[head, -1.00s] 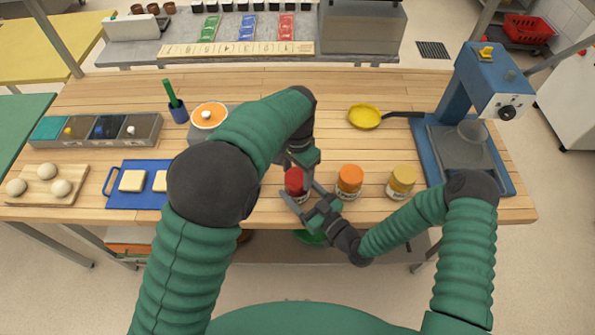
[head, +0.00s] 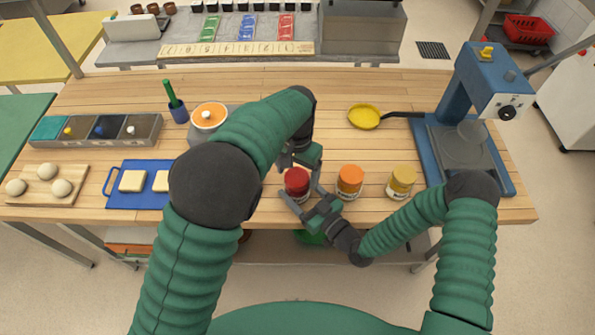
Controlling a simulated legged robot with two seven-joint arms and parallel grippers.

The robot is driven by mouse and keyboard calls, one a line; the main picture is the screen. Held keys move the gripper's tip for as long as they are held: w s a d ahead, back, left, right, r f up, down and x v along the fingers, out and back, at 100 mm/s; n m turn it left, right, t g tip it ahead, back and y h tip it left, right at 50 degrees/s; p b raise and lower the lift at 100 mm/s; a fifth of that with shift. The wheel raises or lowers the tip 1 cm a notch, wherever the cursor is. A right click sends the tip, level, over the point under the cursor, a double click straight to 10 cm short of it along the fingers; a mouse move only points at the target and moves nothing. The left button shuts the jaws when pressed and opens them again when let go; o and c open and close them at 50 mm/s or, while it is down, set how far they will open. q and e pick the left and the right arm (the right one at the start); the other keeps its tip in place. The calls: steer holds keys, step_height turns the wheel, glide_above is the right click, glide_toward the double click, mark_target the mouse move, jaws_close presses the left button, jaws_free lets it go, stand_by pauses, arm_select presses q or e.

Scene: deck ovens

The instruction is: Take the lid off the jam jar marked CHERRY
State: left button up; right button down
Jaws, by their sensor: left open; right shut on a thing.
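A jar with a red lid (head: 297,179) stands near the front edge of the wooden table. The lid sits on top of it. My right gripper (head: 302,195) is shut around this jar's body from the front right. My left gripper (head: 299,163) is open just behind and above the red lid, apart from it as far as I can tell. A jar with an orange lid (head: 349,178) and a jar with a yellow lid (head: 401,181) stand to the right. The labels are too small to read, so I cannot tell which is marked CHERRY.
A yellow pan (head: 364,116) lies behind the jars, and a blue machine (head: 487,95) stands at the right. A blue board (head: 125,197) with pale blocks, a wooden board (head: 78,178) with pale balls and a grey bin row (head: 148,128) are at the left.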

mark_target(297, 176)
arm_select(q)
step_height(297, 176, up, 5)
steer(key=shift+f, duration=0.2)
steer(key=shift+c, duration=0.4)
step_height(297, 176, up, 3)
steer(key=shift+f+m, duration=0.15)
steer(key=shift+m, duration=1.05)
steer(key=shift+r+m, duration=0.25)
steer(key=shift+m, duration=0.15)
step_height(297, 176, down, 8)
steer(key=shift+r, duration=0.1)
steer(key=c, duration=1.5)
steer(key=shift+o, duration=0.2)
steer(key=n, duration=0.2)
steer(key=shift+n, duration=0.3)
steer(key=shift+s+r, duration=0.1)
steer(key=shift+r, duration=1.05)
